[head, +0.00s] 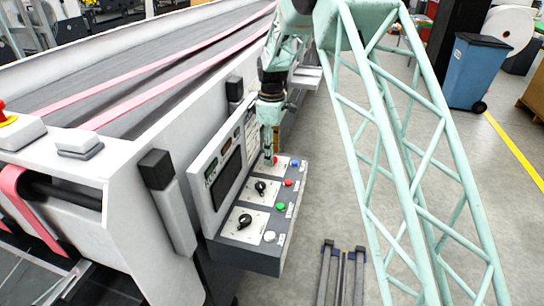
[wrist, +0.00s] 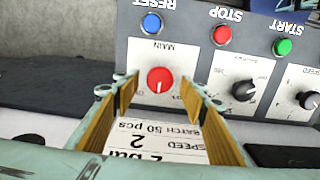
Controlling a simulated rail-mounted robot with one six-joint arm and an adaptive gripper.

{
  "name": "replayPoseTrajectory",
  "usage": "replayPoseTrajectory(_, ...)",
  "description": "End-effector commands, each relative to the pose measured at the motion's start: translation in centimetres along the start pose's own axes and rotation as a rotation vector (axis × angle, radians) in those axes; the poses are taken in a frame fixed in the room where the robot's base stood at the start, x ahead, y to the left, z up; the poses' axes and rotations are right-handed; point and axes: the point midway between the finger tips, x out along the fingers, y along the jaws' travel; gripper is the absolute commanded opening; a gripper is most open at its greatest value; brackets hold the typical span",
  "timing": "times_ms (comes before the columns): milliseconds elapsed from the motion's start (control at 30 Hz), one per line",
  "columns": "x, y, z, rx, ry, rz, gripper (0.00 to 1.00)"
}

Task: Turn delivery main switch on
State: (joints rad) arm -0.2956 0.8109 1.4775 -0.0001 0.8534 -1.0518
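The main switch is a round red knob (wrist: 160,80) with a white mark pointing down in the wrist view. It sits on a white plate labelled MAIN, which reads upside down. My gripper (wrist: 158,90) is open, with one yellow-padded finger on each side of the knob and gaps between. I cannot tell how far the fingertips are from the panel face. In the head view my gripper (head: 270,152) points down at the far end of the control panel (head: 262,258), where it hides most of the main switch.
Near the switch are a blue RESET button (wrist: 151,23), a red STOP button (wrist: 222,35) and a green START button (wrist: 283,47). Black knobs (wrist: 243,90) sit to the right. A slanted display housing (head: 224,172) rises beside the panel. A blue bin (head: 474,72) stands on open floor.

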Motion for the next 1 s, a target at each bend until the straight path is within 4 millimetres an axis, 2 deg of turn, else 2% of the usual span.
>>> replayPoseTrajectory(200,1.2,0.0,0.0,0.000,0.000,0.000,0.39)
replayPoseTrajectory(567,1.4,0.0,0.0,0.000,0.000,0.000,0.39)
replayPoseTrajectory(833,1.4,0.0,0.0,0.000,0.000,0.000,0.16)
replayPoseTrajectory(1000,1.4,0.0,0.0,0.002,0.000,0.000,0.15)
